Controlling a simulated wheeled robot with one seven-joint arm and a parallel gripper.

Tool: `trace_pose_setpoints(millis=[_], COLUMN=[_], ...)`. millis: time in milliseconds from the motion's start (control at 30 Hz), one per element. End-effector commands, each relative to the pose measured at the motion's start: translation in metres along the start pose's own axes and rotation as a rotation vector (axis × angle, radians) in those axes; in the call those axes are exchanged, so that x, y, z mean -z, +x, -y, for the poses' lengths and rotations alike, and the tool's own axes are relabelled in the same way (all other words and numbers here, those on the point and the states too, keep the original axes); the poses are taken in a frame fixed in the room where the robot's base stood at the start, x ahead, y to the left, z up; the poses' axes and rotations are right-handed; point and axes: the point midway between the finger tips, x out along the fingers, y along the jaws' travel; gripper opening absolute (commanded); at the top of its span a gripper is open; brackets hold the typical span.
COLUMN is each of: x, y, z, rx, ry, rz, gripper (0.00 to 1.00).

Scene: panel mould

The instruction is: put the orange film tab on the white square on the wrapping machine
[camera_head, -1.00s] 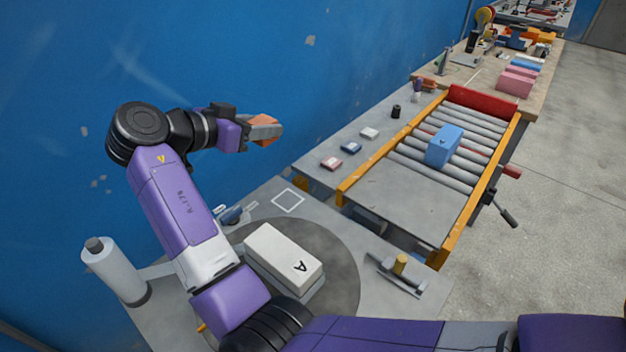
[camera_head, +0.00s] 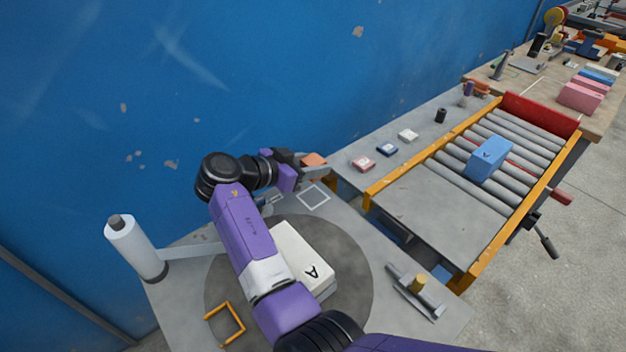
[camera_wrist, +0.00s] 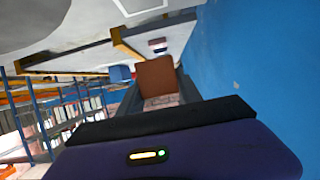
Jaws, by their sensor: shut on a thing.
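My gripper (camera_head: 312,163) is shut on the orange film tab (camera_head: 314,158), which shows as a brown-orange piece between the fingers in the wrist view (camera_wrist: 156,77). The gripper holds the tab in the air near the blue wall, just behind the white square. The white square (camera_head: 325,204) is a white outline on the back corner of the grey wrapping machine (camera_head: 420,318). Part of a white outline also shows at the top of the wrist view (camera_wrist: 140,13). The tab and the square appear apart.
A white block marked A (camera_head: 306,253) sits on the round turntable (camera_head: 352,265), partly behind my arm. A film roll (camera_head: 133,248) stands at the left. A roller conveyor (camera_head: 420,193) carries a blue box (camera_head: 489,158). Small pink, blue and white pieces lie beside it. The blue wall (camera_head: 250,80) is close behind.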

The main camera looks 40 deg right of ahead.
Motion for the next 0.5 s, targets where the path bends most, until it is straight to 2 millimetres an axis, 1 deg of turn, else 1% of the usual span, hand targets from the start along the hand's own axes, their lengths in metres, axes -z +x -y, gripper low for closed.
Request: trace_pose_setpoints(millis=[33, 233, 400, 500], x=[-0.005, -0.019, -0.042, -0.051], y=[0.002, 0.008, 0.018, 0.021], z=[0.000, 0.000, 0.000, 0.000], rx=[0.001, 0.000, 0.000, 0.000], ry=[-0.002, -0.001, -0.003, -0.001], rz=[-0.001, -0.001, -0.002, -0.001], gripper=[0.00, 0.00, 0.00, 0.00])
